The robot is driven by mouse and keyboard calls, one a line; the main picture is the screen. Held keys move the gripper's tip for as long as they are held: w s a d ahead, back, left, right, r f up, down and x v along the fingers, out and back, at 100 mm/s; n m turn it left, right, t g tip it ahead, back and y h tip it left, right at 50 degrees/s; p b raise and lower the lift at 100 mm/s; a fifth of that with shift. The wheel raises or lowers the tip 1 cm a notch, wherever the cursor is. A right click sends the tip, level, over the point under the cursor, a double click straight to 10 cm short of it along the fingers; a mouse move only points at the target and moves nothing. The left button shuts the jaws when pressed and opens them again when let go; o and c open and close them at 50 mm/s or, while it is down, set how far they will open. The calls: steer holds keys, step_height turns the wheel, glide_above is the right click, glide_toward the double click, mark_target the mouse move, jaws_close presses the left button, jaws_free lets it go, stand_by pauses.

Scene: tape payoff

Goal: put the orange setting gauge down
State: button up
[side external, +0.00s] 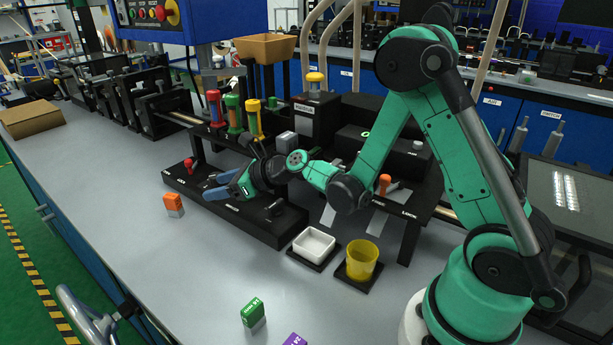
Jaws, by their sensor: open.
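The orange setting gauge (173,204), a small block with an orange top and a paler lower part, stands upright on the grey bench top, left of the black fixture base. My gripper (213,186) has blue fingers spread apart and pointing left, above the fixture base. The gripper is open and empty. The gauge is to its left in the picture and apart from the fingers.
A green block (252,312) and a purple block (295,340) are on the front of the bench (190,270). A white tray (314,243) and a yellow cup (362,260) sit right of the black fixture base (272,232). Colored-handled tools (234,113) stand behind my gripper.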

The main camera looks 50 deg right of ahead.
steer(key=s+r+n+g+h, duration=0.2)
steer(key=s+n, duration=0.6)
steer(key=n, duration=0.7)
steer(key=s+r+n+g+h, duration=0.2)
steer(key=s+n, duration=0.6)
steer(key=n, duration=0.6)
step_height(320, 180, up, 3)
steer(key=shift+s+f+n+g+h, duration=0.2)
steer(key=shift+s+n+g+h, duration=0.15)
steer(key=shift+g, duration=0.25)
steer(key=shift+o, duration=0.4)
steer(key=shift+s+d+n, duration=0.15)
steer(key=shift+s+n, duration=0.35)
steer(key=shift+n, duration=0.25)
steer(key=shift+w, duration=0.1)
